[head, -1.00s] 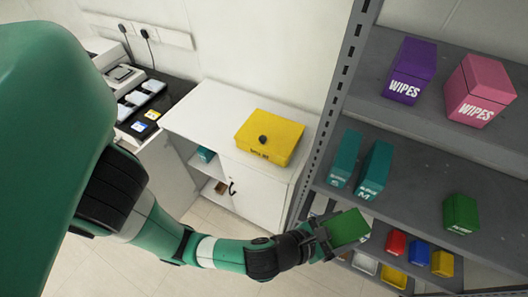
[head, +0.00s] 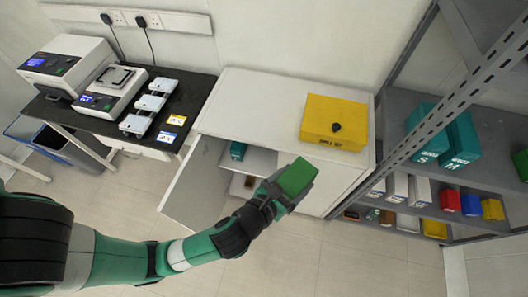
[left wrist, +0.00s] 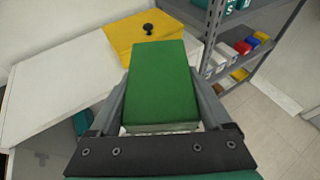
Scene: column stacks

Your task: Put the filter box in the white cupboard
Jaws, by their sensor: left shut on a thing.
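A green box (head: 296,177), which I take to be the filter box, is held in my left gripper (head: 279,190). It also fills the middle of the left wrist view (left wrist: 160,82), between the two fingers. No label shows on its visible faces. The white cupboard (head: 240,90) stands behind the gripper, against the wall. Its left door (head: 192,185) is swung open and shows an inner shelf (head: 262,161) with a teal box (head: 238,150) on it. The held box is in front of the cupboard, apart from the shelf as far as I can see. My right gripper is not in view.
A yellow spill kit box (head: 335,115) sits on the cupboard top. A grey shelf rack (head: 400,150) with teal boxes and coloured bins stands to the right. A black bench (head: 190,92) with scales is at the left. The floor (head: 340,255) in front is clear.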

